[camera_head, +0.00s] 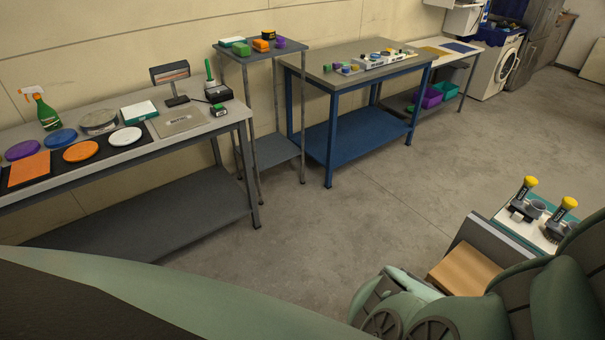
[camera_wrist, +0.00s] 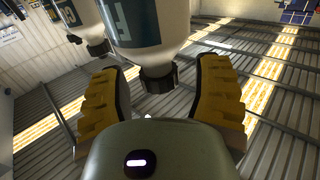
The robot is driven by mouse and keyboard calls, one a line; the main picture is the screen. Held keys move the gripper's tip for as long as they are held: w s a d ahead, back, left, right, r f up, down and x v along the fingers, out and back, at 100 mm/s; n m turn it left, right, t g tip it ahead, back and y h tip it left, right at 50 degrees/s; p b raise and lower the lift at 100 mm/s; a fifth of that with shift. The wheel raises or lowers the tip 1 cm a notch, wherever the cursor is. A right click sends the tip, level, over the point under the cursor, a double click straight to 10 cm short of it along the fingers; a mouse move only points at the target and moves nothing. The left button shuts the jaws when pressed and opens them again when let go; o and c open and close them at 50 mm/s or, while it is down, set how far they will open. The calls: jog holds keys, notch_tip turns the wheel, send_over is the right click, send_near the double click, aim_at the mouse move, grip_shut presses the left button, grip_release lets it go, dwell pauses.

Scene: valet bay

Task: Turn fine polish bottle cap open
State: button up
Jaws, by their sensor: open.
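In the wrist view, a pale bottle (camera_wrist: 146,52) with a dark label hangs neck down above my gripper (camera_wrist: 163,72). A large pale letter like F shows on the label; the rest of its wording is cut off. Its black cap (camera_wrist: 158,79) appears between my two yellow fingers, with a gap on either side. My gripper is open and holds nothing. I cannot tell how far the cap is turned. A second pale bottle (camera_wrist: 82,18) with a dark cap (camera_wrist: 98,47) hangs to the left. My gripper is not seen in the head view.
In the head view, a grey bench (camera_head: 245,113) with pads and a spray bottle (camera_head: 45,112) stands left. A blue-legged table (camera_head: 325,76) stands at the back. Two yellow-topped items (camera_head: 530,182) (camera_head: 569,203) stand at lower right. The middle floor is clear.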

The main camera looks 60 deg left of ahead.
jog(key=shift+w+d, duration=0.15)
grip_shut()
dwell(0.6)
